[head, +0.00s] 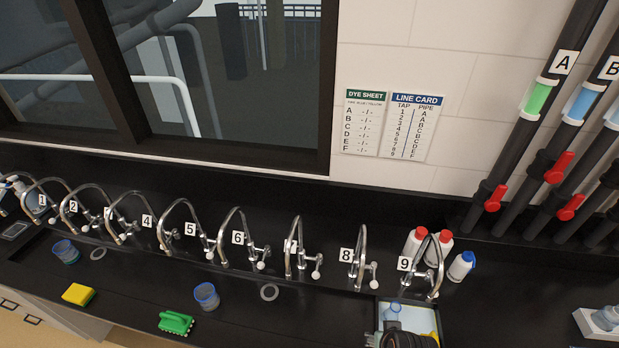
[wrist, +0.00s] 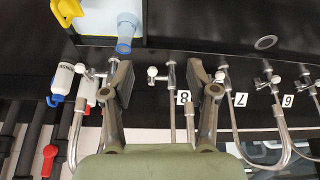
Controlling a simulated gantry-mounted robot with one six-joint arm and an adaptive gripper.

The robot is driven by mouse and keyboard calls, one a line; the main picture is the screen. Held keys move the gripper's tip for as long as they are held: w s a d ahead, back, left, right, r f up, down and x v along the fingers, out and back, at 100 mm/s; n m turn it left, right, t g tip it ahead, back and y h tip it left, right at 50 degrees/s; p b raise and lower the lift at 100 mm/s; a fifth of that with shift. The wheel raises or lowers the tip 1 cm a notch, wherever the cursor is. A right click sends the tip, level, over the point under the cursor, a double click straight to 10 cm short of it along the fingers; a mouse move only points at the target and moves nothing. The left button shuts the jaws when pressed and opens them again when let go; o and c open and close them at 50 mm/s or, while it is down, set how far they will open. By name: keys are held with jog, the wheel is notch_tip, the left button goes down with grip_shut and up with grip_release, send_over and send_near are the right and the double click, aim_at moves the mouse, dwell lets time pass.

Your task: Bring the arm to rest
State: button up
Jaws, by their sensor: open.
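My gripper (wrist: 165,90) is open and empty in the wrist view, its two dark fingers spread to either side of tap 8 (wrist: 172,78) in the picture. I cannot tell how far the fingers are from the tap. In the head view only a dark part of my arm shows at the bottom edge, over the tray below tap 9, and the fingertips there are not clear. Tap 8 (head: 360,262) stands upright in the row in the head view.
Numbered taps line the black bench. A tray (head: 437,309) holds a blue cup. Bottles (head: 462,266) stand by tap 9. A green brush (head: 176,322), yellow sponge (head: 78,294) and cups (head: 206,296) lie along the front. Pipes with red handles (head: 559,167) rise at right.

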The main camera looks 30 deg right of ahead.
jog(key=w+a+r+n+t+p, duration=0.2)
jog(key=w+a+r, duration=0.2)
jog(key=a+r, duration=0.3)
jog(key=w+a+r+n+t+p, duration=0.1)
jog(key=w+a+r+t, duration=0.1)
jog(key=w+a+r, duration=0.35)
jog(key=s+a+r+n+t+y+p, duration=0.2)
jog(key=a+r+n+t+y+p, duration=0.1)
jog(key=a+r, duration=1.3)
jog(key=shift+a+r+n+t, duration=0.2)
jog(key=shift+a+n+t, duration=0.1)
jog(key=shift+a+t, duration=0.65)
jog(key=shift+s, duration=0.1)
